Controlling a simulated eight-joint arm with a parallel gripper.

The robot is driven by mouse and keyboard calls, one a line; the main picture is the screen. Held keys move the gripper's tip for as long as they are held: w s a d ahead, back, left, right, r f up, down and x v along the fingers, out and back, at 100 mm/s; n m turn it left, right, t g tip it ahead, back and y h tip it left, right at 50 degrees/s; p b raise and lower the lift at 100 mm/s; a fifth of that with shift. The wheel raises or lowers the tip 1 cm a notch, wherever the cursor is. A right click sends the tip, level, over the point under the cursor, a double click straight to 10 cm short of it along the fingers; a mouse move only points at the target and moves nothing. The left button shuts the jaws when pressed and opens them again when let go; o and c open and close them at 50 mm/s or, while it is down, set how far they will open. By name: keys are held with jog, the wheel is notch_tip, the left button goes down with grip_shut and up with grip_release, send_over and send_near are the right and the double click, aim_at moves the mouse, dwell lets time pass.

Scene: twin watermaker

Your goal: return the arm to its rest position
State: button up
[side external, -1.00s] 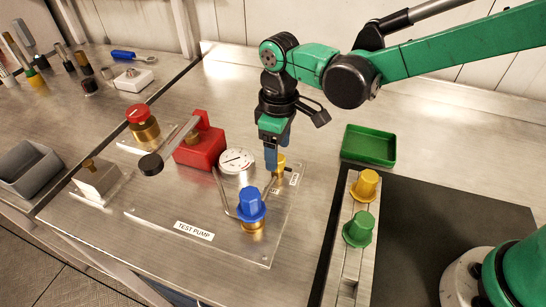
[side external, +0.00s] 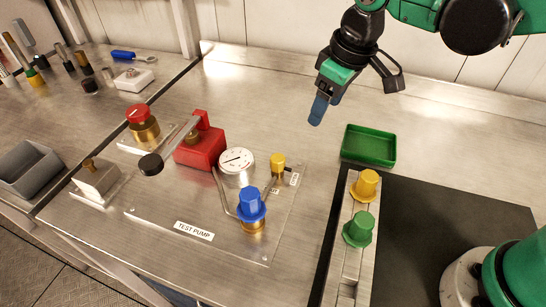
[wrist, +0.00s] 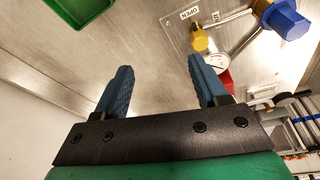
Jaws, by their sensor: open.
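My gripper (side external: 320,108) hangs in the air above the back of the bench, up and to the right of the test pump plate (side external: 150,222). In the wrist view my gripper (wrist: 163,85) has its two blue fingers apart with nothing between them. The small yellow knob (side external: 278,162) stands on the pump plate beside the gauge (side external: 236,163), apart from my fingers. The yellow knob also shows in the wrist view (wrist: 200,41).
A green tray (side external: 369,147) lies right of my gripper. A rail holds yellow (side external: 366,184) and green (side external: 359,229) caps.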

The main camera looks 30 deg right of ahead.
jog(key=s+d+m+t, duration=0.4)
jog(key=s+d+m, duration=0.1)
jog(key=d, duration=0.4)
jog(key=shift+s+t+h, duration=0.4)
jog(key=shift+s, duration=0.5)
